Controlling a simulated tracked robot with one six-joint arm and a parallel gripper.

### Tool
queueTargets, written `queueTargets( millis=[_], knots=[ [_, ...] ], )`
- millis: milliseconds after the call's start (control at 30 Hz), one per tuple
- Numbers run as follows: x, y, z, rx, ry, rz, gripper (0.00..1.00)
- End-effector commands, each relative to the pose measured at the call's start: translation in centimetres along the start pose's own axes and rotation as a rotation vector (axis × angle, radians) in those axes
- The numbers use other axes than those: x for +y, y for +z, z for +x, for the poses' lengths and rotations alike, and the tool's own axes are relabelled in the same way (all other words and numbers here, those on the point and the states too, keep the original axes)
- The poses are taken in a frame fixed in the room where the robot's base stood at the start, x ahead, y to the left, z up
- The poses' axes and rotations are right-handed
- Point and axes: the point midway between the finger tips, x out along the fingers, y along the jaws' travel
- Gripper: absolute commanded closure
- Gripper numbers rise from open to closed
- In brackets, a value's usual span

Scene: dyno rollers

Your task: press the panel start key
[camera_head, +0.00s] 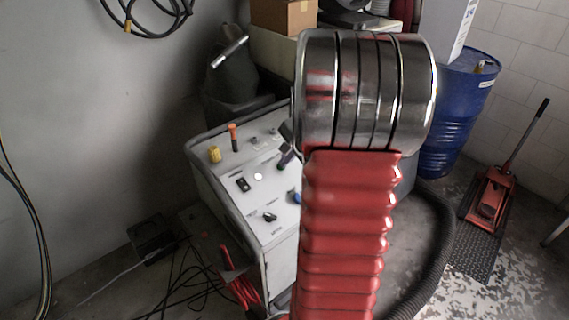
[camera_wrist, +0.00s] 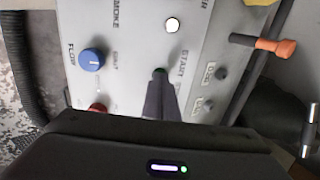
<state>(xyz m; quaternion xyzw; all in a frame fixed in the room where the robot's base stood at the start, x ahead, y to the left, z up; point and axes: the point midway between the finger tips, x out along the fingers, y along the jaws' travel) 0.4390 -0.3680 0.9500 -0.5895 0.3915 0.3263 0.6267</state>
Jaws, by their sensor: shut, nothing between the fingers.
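The control panel (camera_head: 226,184) is a pale sloped top on a cabinet, left of my arm. In the wrist view its face (camera_wrist: 125,25) appears turned sideways. A green start key (camera_wrist: 159,71) shows beside the START lettering, mostly hidden by my gripper. My gripper (camera_wrist: 160,84) is shut and empty, with its dark tips right at the green key. I cannot tell whether they touch it or whether it is pushed in. In the head view my arm hides much of the gripper and the key's area.
A blue knob (camera_wrist: 92,60), a red control (camera_wrist: 97,107), a white round light or button (camera_wrist: 172,25) and an orange-handled lever (camera_wrist: 265,45) surround the key. A blue drum (camera_head: 455,110) and a red floor jack (camera_head: 491,195) stand at right. Cables lie on the floor at left.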

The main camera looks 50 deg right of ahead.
Motion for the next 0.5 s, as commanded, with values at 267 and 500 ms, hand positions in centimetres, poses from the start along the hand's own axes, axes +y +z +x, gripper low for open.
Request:
queueTargets(
  millis=[267,500],
  knots=[
    [-0.3,-0.3,-4.6,0.007,-0.007,0.001,1.0],
    [-0.4,-0.3,-8.6,0.007,-0.009,0.0,1.0]
  ],
)
